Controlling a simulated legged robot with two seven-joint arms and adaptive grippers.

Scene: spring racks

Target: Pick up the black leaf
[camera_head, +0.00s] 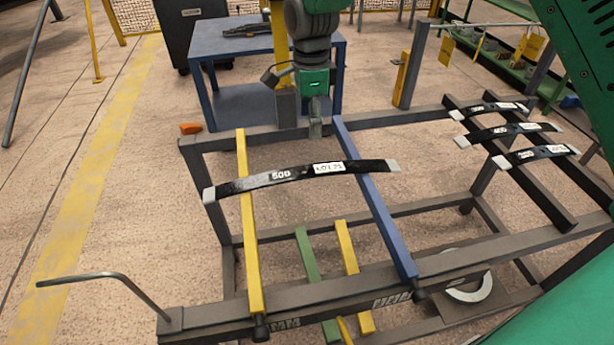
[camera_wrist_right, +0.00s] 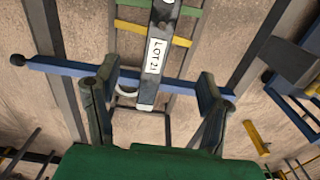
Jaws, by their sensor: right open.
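A long black leaf (camera_head: 290,176) with pale end caps, the number 500 and a white lot label lies across a yellow bar (camera_head: 248,215) and a blue bar (camera_head: 375,205) on a grey frame. My right gripper (camera_head: 316,128) hangs fingers down, seen edge-on above the far rail, apart from the leaf. In the right wrist view it is open and empty; the black leaf's labelled end (camera_wrist_right: 153,60) shows between the spread fingers (camera_wrist_right: 155,92), with the blue bar (camera_wrist_right: 180,88) crossing under it. The left gripper is not in view.
Three shorter black leaves (camera_head: 500,131) lie on dark rails at the right of the frame (camera_head: 520,245). Green and yellow bars (camera_head: 345,262) sit lower inside it. A blue table (camera_head: 225,45) stands behind, and a bent grey rod (camera_head: 95,278) juts out at front left.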

